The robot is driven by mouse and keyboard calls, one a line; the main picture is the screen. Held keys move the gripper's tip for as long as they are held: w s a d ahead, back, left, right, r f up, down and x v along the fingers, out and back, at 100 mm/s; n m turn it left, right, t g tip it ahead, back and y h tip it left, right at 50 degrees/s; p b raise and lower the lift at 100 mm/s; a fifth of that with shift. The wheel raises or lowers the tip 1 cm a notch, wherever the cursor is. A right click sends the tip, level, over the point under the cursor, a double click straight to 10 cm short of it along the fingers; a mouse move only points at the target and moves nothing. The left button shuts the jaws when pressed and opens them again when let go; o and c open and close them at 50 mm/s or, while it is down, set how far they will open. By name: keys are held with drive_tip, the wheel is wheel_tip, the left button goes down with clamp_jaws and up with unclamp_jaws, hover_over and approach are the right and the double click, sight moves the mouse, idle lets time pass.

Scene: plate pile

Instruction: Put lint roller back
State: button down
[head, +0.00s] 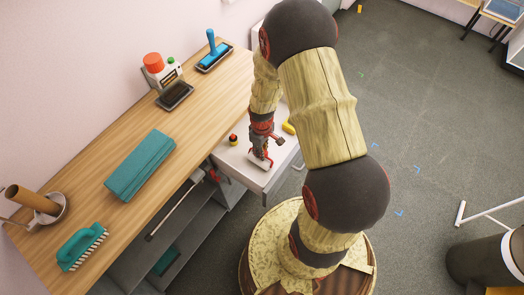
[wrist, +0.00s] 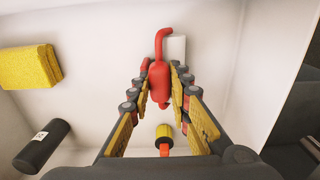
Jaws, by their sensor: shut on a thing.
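The lint roller has a red handle (wrist: 159,82) and a white roll (wrist: 177,48). In the wrist view the handle lies between the two fingers of my gripper (wrist: 161,78), with its thin bent neck leading up to the roll. My gripper is shut on the handle. In the head view my gripper (head: 262,150) points down over an open white drawer (head: 243,177), and the white roll (head: 260,163) shows just below it. I cannot tell whether the roll touches the drawer floor.
In the drawer are a yellow block (wrist: 28,66), a dark cylinder (wrist: 42,146) and a small yellow-and-orange item (wrist: 164,139).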

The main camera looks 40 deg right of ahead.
drive_tip(key=shift+f, duration=0.15)
drive_tip(key=c, duration=1.7)
unclamp_jaws()
drive_tip(key=shift+o, duration=0.2)
